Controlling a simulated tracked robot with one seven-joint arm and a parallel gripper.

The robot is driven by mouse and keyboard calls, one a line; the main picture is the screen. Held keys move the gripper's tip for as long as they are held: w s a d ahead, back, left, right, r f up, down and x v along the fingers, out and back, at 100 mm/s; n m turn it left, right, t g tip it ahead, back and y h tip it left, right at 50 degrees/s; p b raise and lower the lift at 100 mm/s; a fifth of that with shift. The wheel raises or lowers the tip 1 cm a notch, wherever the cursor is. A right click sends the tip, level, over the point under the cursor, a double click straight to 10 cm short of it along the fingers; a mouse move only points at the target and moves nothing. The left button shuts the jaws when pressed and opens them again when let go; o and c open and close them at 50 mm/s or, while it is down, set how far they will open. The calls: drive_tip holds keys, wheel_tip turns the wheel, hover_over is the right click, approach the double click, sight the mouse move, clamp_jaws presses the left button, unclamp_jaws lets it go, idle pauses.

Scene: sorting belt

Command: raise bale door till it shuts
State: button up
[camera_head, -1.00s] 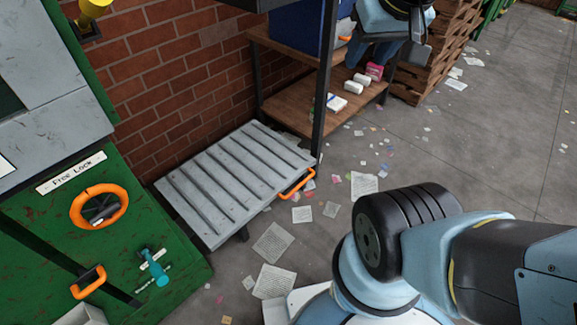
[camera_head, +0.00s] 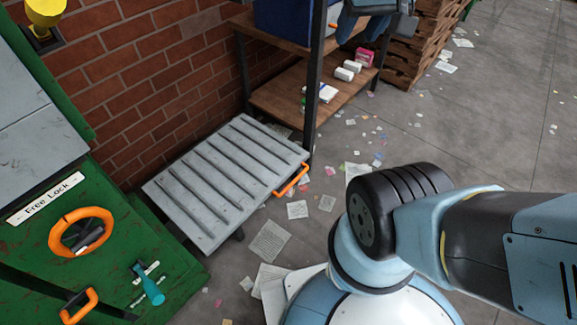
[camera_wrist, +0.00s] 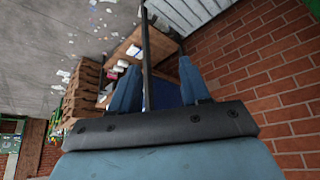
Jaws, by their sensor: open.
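The bale door (camera_head: 228,181) is a grey ribbed panel lowered to lie nearly flat, low beside the green machine in the head view. Its orange handle (camera_head: 291,180) is on the right edge. Part of the ribbed panel also shows at the top of the wrist view (camera_wrist: 187,14). My gripper (camera_wrist: 157,82) has its two blue fingers spread with nothing held between them.
The green machine (camera_head: 110,240) has an orange ring wheel (camera_head: 62,238) under a "Free Lock" label and a teal lever (camera_head: 148,284). A shelf (camera_head: 285,95) with a dark post (camera_head: 314,85) stands just behind the door. Papers litter the floor; open floor lies right.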

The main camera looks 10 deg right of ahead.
drive_tip(key=w+d+f+m+g, duration=0.1)
drive_tip(key=w+f, duration=0.3)
drive_tip(key=w, duration=0.7)
drive_tip(key=w+d+f+m, duration=0.15)
drive_tip(key=w+f, duration=0.35)
drive_tip(key=w, duration=0.7)
drive_tip(key=w+f+m+g, duration=0.1)
drive_tip(key=w+f+m, duration=0.1)
drive_tip(key=w+f, duration=0.75)
drive_tip(key=w+f+m, duration=0.1)
drive_tip(key=w+f, duration=0.5)
drive_tip(key=f, duration=0.7)
drive_tip(key=m+g+y, duration=0.1)
drive_tip(key=m+g, duration=0.1)
drive_tip(key=m, duration=0.3)
approach(293, 182)
drive_tip(key=f, duration=0.5)
drive_tip(key=w+f, duration=0.1)
drive_tip(key=f, duration=0.2)
drive_tip(key=shift+w+a+f, duration=0.1)
drive_tip(key=shift+a+f, duration=0.25)
clamp_jaws()
